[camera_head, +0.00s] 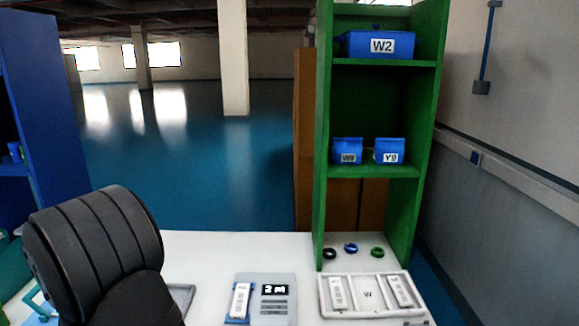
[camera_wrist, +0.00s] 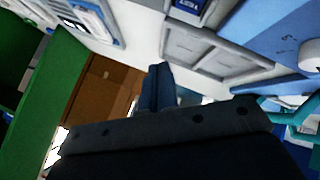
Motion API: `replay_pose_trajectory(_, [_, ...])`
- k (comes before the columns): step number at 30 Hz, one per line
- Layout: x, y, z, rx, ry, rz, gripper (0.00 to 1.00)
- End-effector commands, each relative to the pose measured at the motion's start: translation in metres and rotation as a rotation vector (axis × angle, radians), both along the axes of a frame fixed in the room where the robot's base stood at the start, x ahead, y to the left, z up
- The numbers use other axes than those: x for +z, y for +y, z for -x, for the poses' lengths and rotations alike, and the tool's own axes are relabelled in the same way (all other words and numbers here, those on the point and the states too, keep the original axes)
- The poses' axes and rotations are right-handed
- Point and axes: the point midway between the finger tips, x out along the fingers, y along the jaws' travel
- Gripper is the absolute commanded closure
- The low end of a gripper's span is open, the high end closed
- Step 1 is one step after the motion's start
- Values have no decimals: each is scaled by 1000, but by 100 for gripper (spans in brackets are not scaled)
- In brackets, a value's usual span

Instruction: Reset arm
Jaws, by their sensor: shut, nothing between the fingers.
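My gripper (camera_wrist: 162,88) shows in the wrist view, with its blue fingers together and nothing between them. It is above the white table, which appears tilted in this view. In the head view my arm's dark, ribbed link fills the lower left, and the gripper itself cannot be made out there. The white table (camera_head: 215,255) spreads across the bottom of the head view.
A green shelf (camera_head: 322,180) with blue bins W2 (camera_head: 376,45), W9 (camera_head: 347,151) and Y9 (camera_head: 389,151) stands at the back right. Before it are three rings (camera_head: 350,248) and a white tray (camera_head: 368,311). A device with a display (camera_head: 273,307) sits left of the tray.

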Motion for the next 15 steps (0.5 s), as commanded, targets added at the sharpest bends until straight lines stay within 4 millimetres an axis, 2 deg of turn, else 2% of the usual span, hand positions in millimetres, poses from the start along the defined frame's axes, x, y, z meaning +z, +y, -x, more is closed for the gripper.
replay_pose_trajectory(5, [-34, 0, 0, 3, 2, 5, 100])
replay_pose_trajectory(7, [-15, 1, 0, -1, -4, -5, 100])
replay_pose_trajectory(9, [-32, -1, 1, 1, 3, 6, 100])
replay_pose_trajectory(10, [-31, 0, 0, 1, 0, 2, 100])
replay_pose_trajectory(15, [8, 0, 0, 0, -3, -5, 100])
